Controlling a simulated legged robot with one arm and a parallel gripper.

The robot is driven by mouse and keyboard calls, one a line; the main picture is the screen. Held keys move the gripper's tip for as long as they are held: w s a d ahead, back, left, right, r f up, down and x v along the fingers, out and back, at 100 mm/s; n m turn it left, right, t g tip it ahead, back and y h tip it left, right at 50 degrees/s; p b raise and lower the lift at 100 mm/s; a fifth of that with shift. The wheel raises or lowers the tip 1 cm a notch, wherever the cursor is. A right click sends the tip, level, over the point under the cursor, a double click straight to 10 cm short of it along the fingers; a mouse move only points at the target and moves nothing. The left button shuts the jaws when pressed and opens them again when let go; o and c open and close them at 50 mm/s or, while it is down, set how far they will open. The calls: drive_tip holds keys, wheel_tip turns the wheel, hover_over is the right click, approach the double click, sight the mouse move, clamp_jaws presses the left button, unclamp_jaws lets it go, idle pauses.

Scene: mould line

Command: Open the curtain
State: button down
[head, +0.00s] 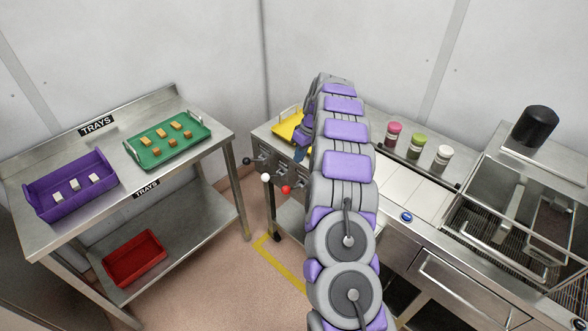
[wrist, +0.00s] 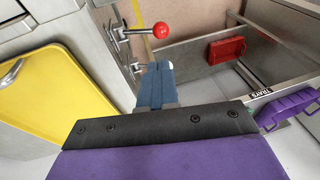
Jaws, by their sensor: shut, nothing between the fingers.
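I cannot make out a curtain in either view. My gripper (wrist: 155,72) shows in the wrist view with its blue-grey fingers together and nothing between them. In the head view my arm hides most of it. A lever with a red ball knob (head: 286,189) sticks out from the steel counter front. The red knob also shows in the wrist view (wrist: 160,30), just beyond the fingertips and apart from them. Beside it in the head view are a white knob (head: 265,177) and a black knob (head: 246,161). A small white patch at the fingertips may be the white knob.
A yellow tray (head: 288,126) lies on the counter behind my arm. Left stands a steel table (head: 105,185) with purple (head: 88,201) and green (head: 162,158) trays, and a red tray (head: 133,259) on its lower shelf. Bottles (head: 418,145) and an open steel basin (head: 515,215) are right.

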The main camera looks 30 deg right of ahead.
drive_tip(key=b, duration=0.3)
approach(284, 192)
drive_tip(key=f, duration=0.2)
drive_tip(key=w+f, duration=0.2)
drive_tip(key=f, duration=0.1)
drive_tip(key=shift+f, duration=0.35)
drive_tip(key=shift+p, duration=0.3)
drive_tip(key=shift+s+a, duration=0.1)
drive_tip(key=shift+a, duration=0.05)
drive_tip(key=shift+s+a+f+h+p, duration=0.1)
drive_tip(key=shift+a+f+h+p, duration=0.15)
drive_tip(key=shift+h+p, duration=0.2)
drive_tip(key=shift+s+a+f+t+h+p, duration=0.25)
drive_tip(key=shift+a+f+h, duration=0.15)
drive_tip(key=shift+f+h, duration=0.15)
drive_tip(key=shift+s+a+f+t+h+p, duration=0.15)
drive_tip(key=shift+a+f+t+h+p, duration=0.1)
drive_tip(key=shift+a+f+h, duration=0.3)
drive_tip(key=f+h+b, duration=0.1)
drive_tip(key=a+f+t+h+b, duration=0.1)
drive_tip(key=f+h, duration=0.1)
drive_tip(key=shift+s+a+f+n, duration=0.1)
drive_tip(key=shift+s+f+n, duration=0.05)
drive_tip(key=shift+n, duration=0.15)
drive_tip(key=shift+r, duration=0.2)
